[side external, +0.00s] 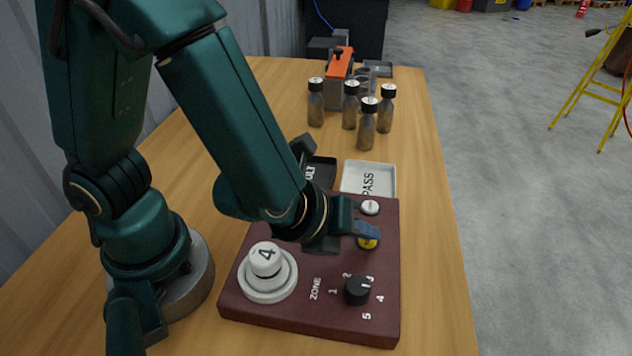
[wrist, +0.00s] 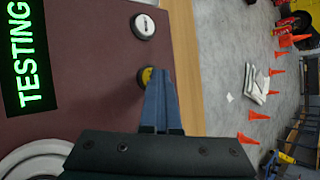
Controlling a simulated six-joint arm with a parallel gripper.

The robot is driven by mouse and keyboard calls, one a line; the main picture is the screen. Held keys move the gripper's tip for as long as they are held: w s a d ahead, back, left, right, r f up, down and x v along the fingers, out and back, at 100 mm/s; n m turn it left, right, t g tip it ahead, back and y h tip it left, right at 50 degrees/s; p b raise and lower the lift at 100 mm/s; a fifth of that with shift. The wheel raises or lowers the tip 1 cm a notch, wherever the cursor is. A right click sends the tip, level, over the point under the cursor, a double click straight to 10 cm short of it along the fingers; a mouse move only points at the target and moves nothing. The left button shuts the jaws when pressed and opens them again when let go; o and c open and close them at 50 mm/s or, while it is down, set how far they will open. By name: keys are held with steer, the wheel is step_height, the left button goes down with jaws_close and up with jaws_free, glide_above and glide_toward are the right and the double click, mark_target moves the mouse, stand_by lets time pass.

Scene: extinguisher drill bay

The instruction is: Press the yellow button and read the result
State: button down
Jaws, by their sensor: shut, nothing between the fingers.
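The yellow button (side external: 368,244) is on the dark red panel (side external: 312,318), partly covered by my gripper's blue fingertips. My gripper (side external: 368,232) is shut and empty, with its tips at the button; whether they press it down I cannot tell. In the wrist view the fingertips (wrist: 157,72) overlap the right part of the yellow button (wrist: 145,77). The panel's display (wrist: 25,55) reads TESTING in green letters. A white detector head marked 4 (side external: 266,260) sits on a round white base on the panel. The black ZONE knob (side external: 357,291) has its mark towards 3.
A white button (side external: 370,207) is behind the yellow one. Beyond the panel lie a white PASS tray (side external: 369,177) and a dark tray (side external: 321,171), its label partly hidden. Several capped bottles (side external: 367,125) and an orange-topped device (side external: 340,75) stand farther back.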

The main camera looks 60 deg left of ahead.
mark_target(362, 244)
steer(key=shift+r, duration=0.8)
steer(key=shift+r, duration=2.5)
steer(key=s+a+r+n+y, duration=0.2)
steer(key=a+r+n, duration=0.1)
steer(key=a+n, duration=0.45)
steer(key=s+a+r+n+y, duration=0.1)
steer(key=a+r+n+y, duration=0.15)
steer(key=a+n, duration=0.45)
steer(key=s+d+n+g+h, duration=0.3)
steer(key=s+n, duration=0.4)
steer(key=n, duration=0.6)
steer(key=shift+s+d+f+g+h, duration=0.35)
steer(key=shift+d+h, duration=0.2)
steer(key=shift+d, duration=0.45)
